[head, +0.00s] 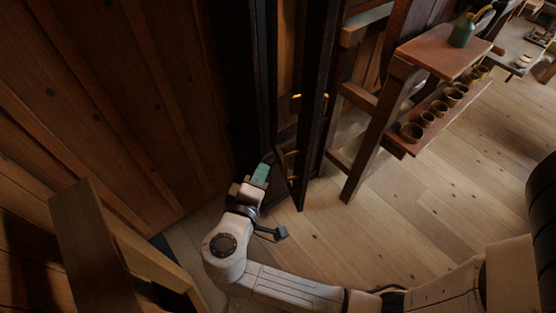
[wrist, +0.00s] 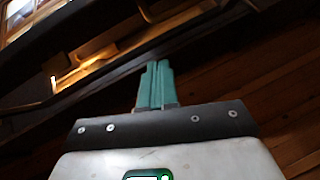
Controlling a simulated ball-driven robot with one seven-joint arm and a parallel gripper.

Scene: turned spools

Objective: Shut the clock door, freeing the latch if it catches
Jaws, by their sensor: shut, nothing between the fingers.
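The clock door (head: 312,120) looks like a tall, narrow dark panel. It stands out from the dark clock case (head: 262,80), with its lower corner over the floor. Small brass fittings (head: 296,97) show on the door; I cannot tell which is the latch. My gripper (head: 264,168) has teal fingers, shut and empty, low beside the case and left of the door's lower end. In the wrist view, the fingertips (wrist: 157,65) point at a dark diagonal bar. Whether they touch it is unclear.
A wooden stand (head: 428,52) with a green jug (head: 462,31) and a shelf of several small pots (head: 427,118) stands right of the door. A wooden post (head: 95,240) rises at lower left. Bare plank floor (head: 420,220) lies open at the right.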

